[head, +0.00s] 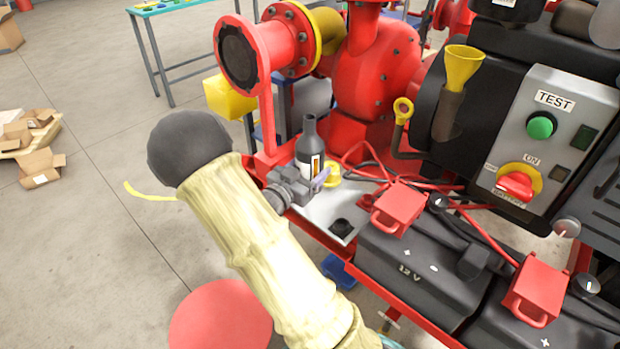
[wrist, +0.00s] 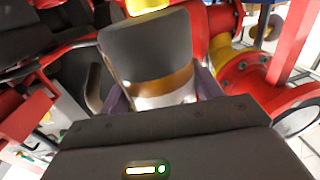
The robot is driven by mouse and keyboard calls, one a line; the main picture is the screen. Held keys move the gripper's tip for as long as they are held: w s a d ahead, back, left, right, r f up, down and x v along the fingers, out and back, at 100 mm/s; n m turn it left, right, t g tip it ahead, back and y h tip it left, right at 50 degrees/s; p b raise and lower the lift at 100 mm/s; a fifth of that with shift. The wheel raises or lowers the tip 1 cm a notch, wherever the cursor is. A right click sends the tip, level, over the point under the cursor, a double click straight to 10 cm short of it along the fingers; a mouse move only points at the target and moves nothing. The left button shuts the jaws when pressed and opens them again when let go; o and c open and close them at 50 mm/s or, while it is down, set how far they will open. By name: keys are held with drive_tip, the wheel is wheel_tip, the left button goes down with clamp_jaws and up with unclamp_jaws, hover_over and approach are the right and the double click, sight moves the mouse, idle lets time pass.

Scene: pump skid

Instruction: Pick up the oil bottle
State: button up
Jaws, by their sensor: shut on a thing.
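The oil bottle (head: 308,150) is dark grey with a narrow neck and a white and orange label. In the head view it stands upright at the grey plate beside the red pump. My gripper (head: 318,180) is at the bottle's lower part, with its fingers closed around it. In the wrist view the bottle (wrist: 150,60) fills the middle, between the purple fingertips of my gripper (wrist: 162,98). I cannot tell whether the bottle's base touches the plate.
A yellow funnel (head: 462,68) stands right of the red pump (head: 375,70). Black batteries (head: 415,265) with red terminal covers (head: 398,208) and cables lie close on the right. A control box (head: 548,135) is further right. A yellow cap-like thing (head: 331,178) sits beside the bottle. Open floor lies left.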

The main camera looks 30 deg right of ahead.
sight(307, 153)
wheel_tip(307, 153, up, 4)
drive_tip(key=shift+f, duration=0.25)
drive_tip(key=shift+p, duration=0.4)
drive_tip(key=shift+w+a+r+t+p, duration=0.15)
drive_tip(key=shift+r+p, duration=0.2)
drive_tip(key=shift+p, duration=0.15)
drive_tip(key=shift+w+a+r+t+p, duration=0.15)
drive_tip(key=shift+r+p, duration=0.15)
drive_tip(key=shift+p, duration=0.2)
drive_tip(key=s+a+r+n+t+y+p, duration=0.2)
drive_tip(key=a+r+n+t+y+p, duration=0.2)
drive_tip(key=p, duration=1.5)
drive_tip(key=s+a+r+n+t+y+p, duration=0.2)
drive_tip(key=a+r+n+t+y+p, duration=0.3)
drive_tip(key=p, duration=1.4)
drive_tip(key=a+n+y, duration=0.3)
drive_tip(key=a+y, duration=0.2)
drive_tip(key=y, duration=0.2)
drive_tip(key=shift+s+a+n+t+p, duration=0.2)
drive_tip(key=shift+n+t+p, duration=0.1)
drive_tip(key=shift+n, duration=0.1)
drive_tip(key=shift+w+r, duration=0.1)
